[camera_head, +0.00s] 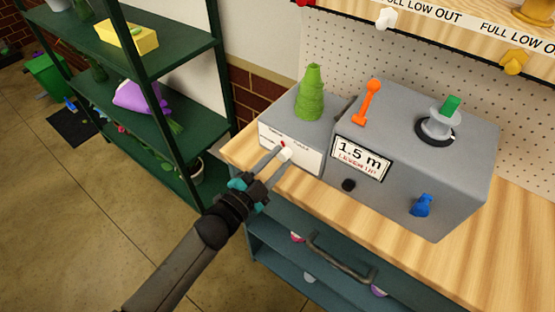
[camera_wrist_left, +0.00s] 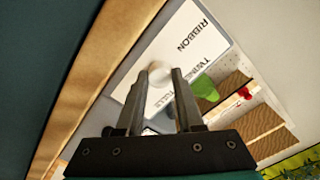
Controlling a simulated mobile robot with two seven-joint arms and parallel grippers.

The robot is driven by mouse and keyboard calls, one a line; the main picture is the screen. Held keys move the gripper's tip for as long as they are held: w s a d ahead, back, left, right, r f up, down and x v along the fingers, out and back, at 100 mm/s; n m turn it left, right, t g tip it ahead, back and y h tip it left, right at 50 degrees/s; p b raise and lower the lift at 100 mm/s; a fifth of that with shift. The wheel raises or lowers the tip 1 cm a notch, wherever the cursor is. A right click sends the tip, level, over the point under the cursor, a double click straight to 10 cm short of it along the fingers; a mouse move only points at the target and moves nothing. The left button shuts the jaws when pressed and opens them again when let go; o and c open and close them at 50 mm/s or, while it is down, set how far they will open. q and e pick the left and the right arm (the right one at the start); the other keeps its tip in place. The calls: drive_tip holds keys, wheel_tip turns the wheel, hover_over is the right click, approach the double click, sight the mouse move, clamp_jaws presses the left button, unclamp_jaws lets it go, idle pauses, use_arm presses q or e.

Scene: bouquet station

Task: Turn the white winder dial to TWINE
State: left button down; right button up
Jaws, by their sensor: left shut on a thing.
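The white winder dial (camera_head: 287,153) is on the white front label panel (camera_head: 305,161) of the small grey box. My left gripper (camera_head: 281,151) reaches it from the lower left and is shut on it. In the left wrist view, the dial (camera_wrist_left: 160,76) shows between my two fingertips (camera_wrist_left: 159,73). The words RIBBON, TWINE and TULLE are printed around it there, with TULLE partly behind a finger. A small red mark shows at the dial's upper edge in the head view; I cannot tell which word it points at. My right gripper is not in view.
A green twine cone (camera_head: 312,95) stands on the small box. The wooden bench edge (camera_head: 245,150) lies close to my gripper.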

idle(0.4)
use_arm(q)
drive_tip(key=c, duration=0.5)
unclamp_jaws()
drive_tip(key=shift+c, duration=0.2)
drive_tip(key=v, duration=1.5)
drive_tip(key=shift+p, duration=0.3)
drive_tip(key=shift+s+a, duration=0.1)
drive_tip(key=s+a+f+n+g+y+b, duration=0.1)
drive_tip(key=s+a+f+n+g+y, duration=0.15)
drive_tip(key=f, duration=0.65)
drive_tip(key=s+a+f+n+g+y, duration=0.1)
drive_tip(key=a+f+n+y, duration=0.25)
drive_tip(key=f, duration=0.55)
drive_tip(key=s+a+f+n+g+y+b, duration=0.1)
drive_tip(key=s+a+f+n+y, duration=0.15)
drive_tip(key=f, duration=0.55)
drive_tip(key=s+f+n+g+y+b, duration=0.1)
drive_tip(key=s+f+g, duration=0.3)
drive_tip(key=s+f, duration=0.4)
drive_tip(key=s+a+f+n+g+y, duration=0.1)
drive_tip(key=s+f+n+g, duration=0.3)
drive_tip(key=s+f, duration=0.5)
drive_tip(key=s+g, duration=0.1)
drive_tip(key=s, duration=0.5)
drive_tip(key=shift+s+b, duration=0.2)
drive_tip(key=shift+b, duration=0.15)
